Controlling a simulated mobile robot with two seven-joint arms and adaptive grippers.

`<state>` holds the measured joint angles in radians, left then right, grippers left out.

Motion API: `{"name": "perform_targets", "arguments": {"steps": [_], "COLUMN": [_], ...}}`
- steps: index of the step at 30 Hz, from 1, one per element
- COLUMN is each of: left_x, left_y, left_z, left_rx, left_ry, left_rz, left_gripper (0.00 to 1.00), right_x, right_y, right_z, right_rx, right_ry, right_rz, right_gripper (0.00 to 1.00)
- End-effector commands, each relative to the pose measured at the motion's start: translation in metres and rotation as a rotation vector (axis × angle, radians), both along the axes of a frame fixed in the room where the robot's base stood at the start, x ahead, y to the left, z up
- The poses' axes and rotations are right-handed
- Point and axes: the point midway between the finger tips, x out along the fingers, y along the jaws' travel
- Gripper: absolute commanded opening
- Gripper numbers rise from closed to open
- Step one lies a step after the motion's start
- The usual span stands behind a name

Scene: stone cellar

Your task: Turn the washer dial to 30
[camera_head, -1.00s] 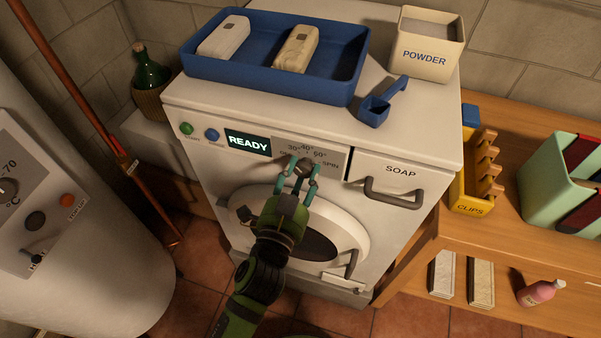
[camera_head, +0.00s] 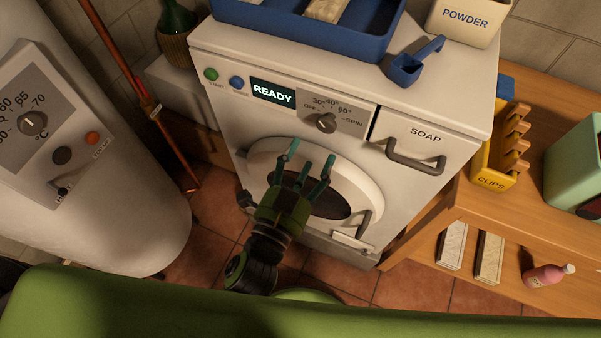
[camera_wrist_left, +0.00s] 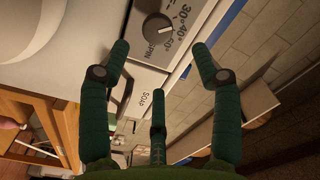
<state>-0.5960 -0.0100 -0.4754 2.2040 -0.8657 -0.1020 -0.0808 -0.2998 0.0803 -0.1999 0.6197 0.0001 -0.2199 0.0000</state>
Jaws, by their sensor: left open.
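The washer (camera_head: 420,112) is white, with a lit READY display (camera_head: 272,93). Its grey dial (camera_head: 326,123) sits on a grey panel marked OFF, 30°, 40°, 60° and SPIN. The dial shows close up at the top of the left wrist view (camera_wrist_left: 158,27); a small light mark is on its 40°–60° side, but I cannot tell the exact setting. My left gripper (camera_head: 309,167) is open and empty, its fingers pointing up in front of the round door, below and apart from the dial. The fingers also show in the left wrist view (camera_wrist_left: 160,62). My right gripper is not in view.
The soap drawer handle (camera_head: 415,157) sticks out right of the dial. A blue tray (camera_head: 300,38), a blue scoop (camera_head: 410,68) and a powder box (camera_head: 463,22) are on top. A wooden bench (camera_head: 480,215) stands right, a white boiler (camera_head: 110,215) left.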

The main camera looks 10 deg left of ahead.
Motion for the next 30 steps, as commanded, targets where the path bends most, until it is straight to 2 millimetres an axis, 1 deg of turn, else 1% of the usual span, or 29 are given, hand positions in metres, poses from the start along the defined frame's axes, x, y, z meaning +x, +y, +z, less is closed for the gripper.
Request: {"name": "perform_targets", "arguments": {"steps": [1,3,9,13,28,30], "left_x": [-0.008,-0.017,-0.032,-0.035,-0.035,-0.035], "left_y": [0.003,0.005,0.010,0.011,0.011,0.011], "left_z": [-0.001,0.000,0.001,0.001,0.001,-0.003], "left_rx": [0.000,0.000,0.001,0.001,0.000,0.000], "left_ry": [0.005,0.003,-0.001,-0.003,-0.003,0.004], "left_rz": [0.002,0.002,0.001,0.000,0.000,-0.002], "left_gripper": [0.64,0.64,0.64,0.64,0.64,0.64], "right_x": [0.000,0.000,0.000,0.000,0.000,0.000], "right_y": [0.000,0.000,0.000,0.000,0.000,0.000], "right_z": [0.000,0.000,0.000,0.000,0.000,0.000], "right_rx": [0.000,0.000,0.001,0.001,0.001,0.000], "right_ry": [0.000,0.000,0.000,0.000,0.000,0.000], "right_rz": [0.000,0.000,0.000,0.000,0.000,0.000], "right_gripper": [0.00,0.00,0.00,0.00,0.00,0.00]}}
